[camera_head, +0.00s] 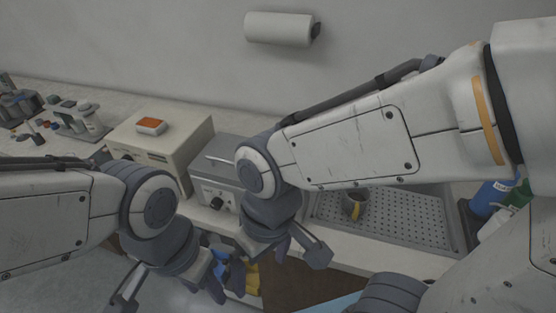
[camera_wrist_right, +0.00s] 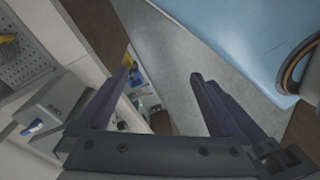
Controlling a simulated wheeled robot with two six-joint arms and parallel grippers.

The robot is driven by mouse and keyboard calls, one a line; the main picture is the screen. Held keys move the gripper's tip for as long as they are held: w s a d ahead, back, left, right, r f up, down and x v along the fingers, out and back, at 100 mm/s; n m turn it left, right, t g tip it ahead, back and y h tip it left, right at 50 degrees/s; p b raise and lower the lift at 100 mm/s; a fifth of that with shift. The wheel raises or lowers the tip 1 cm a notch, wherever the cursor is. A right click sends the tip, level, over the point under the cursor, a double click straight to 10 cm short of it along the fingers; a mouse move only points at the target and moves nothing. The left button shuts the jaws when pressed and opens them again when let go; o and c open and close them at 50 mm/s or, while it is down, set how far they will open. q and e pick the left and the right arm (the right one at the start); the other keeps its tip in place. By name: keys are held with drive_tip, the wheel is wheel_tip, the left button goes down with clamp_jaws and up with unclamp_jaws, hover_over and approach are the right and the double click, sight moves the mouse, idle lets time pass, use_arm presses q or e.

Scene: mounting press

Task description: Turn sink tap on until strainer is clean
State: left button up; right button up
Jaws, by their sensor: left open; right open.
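No tap and no strainer can be made out in either view. The tray also shows at the upper left of the right wrist view (camera_wrist_right: 42,68). My right gripper (camera_head: 297,256) is open and empty, in front of the counter's edge, left of the tray. Its spread fingers show in the right wrist view (camera_wrist_right: 160,80). My left gripper (camera_head: 170,296) is open and empty, lower left, away from the tray.
A grey machine with a knob (camera_head: 218,200) and a beige box (camera_head: 160,150) with an orange-topped item stand left of the tray. Blue (camera_head: 490,196) and green bottles stand right. A paper roll (camera_head: 280,29) hangs on the wall. A light blue surface (camera_wrist_right: 230,40) shows in the wrist view.

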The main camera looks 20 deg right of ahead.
drive_tip(key=w+d+m+y, duration=0.2)
drive_tip(key=w+d+m, duration=0.1)
drive_tip(key=w+m, duration=0.55)
drive_tip(key=w+d+m+y, duration=0.3)
drive_tip(key=w+m, duration=0.4)
drive_tip(key=m, duration=0.3)
drive_tip(key=w+d+m+t+y, duration=0.1)
drive_tip(key=w+d+m+t, duration=0.25)
drive_tip(key=d+m, duration=0.35)
drive_tip(key=w+d+m+t, duration=0.2)
drive_tip(key=w+d+m, duration=0.3)
drive_tip(key=d, duration=0.3)
drive_tip(key=p+x, duration=0.1)
drive_tip(key=x, duration=0.9)
drive_tip(key=shift+d, duration=0.1)
